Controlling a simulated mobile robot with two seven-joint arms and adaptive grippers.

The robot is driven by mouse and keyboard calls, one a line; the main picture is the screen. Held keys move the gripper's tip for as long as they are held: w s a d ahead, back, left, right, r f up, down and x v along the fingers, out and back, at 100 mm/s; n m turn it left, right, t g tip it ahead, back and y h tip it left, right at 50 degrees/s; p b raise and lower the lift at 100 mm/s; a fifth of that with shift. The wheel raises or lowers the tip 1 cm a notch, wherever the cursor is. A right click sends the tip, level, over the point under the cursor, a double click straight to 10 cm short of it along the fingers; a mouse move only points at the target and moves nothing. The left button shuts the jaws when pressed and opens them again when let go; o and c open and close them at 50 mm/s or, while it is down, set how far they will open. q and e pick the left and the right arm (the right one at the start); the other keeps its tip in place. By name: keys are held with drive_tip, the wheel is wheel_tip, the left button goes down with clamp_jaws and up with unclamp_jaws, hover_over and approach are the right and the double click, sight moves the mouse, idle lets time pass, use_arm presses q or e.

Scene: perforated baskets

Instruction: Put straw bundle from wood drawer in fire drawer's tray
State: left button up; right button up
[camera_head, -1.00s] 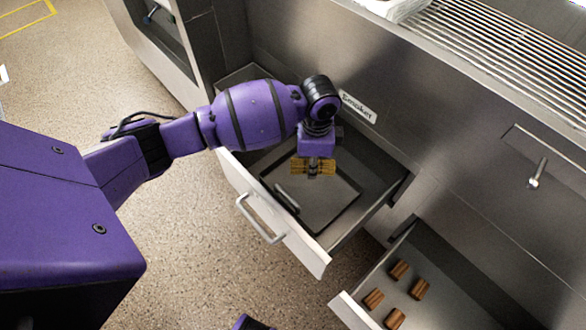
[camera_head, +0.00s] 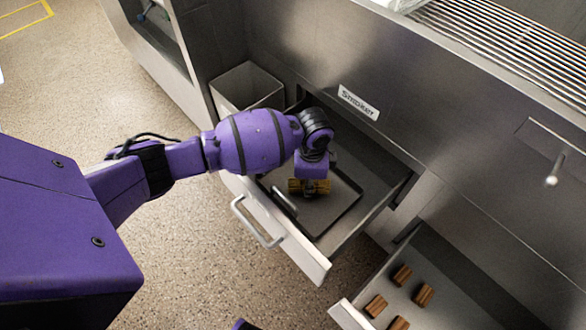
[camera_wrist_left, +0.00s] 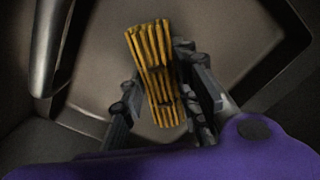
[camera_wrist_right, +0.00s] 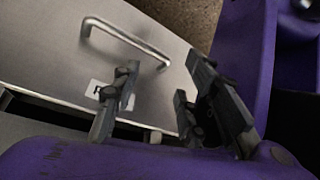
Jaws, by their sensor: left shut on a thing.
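The straw bundle (camera_head: 297,187) is a yellow-brown bunch of sticks. My left gripper (camera_head: 309,190) is shut on it, over the dark tray (camera_head: 335,216) in the open drawer (camera_head: 314,262) below the "Smoker" label. In the left wrist view the bundle (camera_wrist_left: 152,62) lies between the two fingers (camera_wrist_left: 158,100), with the tray floor (camera_wrist_left: 95,75) behind it. I cannot tell whether the bundle touches the tray. My right gripper (camera_wrist_right: 160,80) is open and empty, above a drawer front with a bar handle (camera_wrist_right: 125,40).
Another open drawer (camera_head: 455,275) at lower right holds several brown wood pieces (camera_head: 424,294). A grey bin (camera_head: 248,84) stands at the left of the tray drawer. A tray handle (camera_head: 284,202) sticks up near the bundle. A grill grate (camera_head: 510,45) lies at upper right.

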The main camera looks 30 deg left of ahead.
use_arm(q)
drive_tip(key=shift+w+f, duration=0.1)
drive_tip(key=o, duration=0.9)
drive_tip(key=shift+c, duration=0.2)
wheel_tip(320, 180, up, 12)
drive_tip(key=p, duration=0.4)
drive_tip(key=shift+r, duration=0.25)
drive_tip(key=shift+d, duration=0.1)
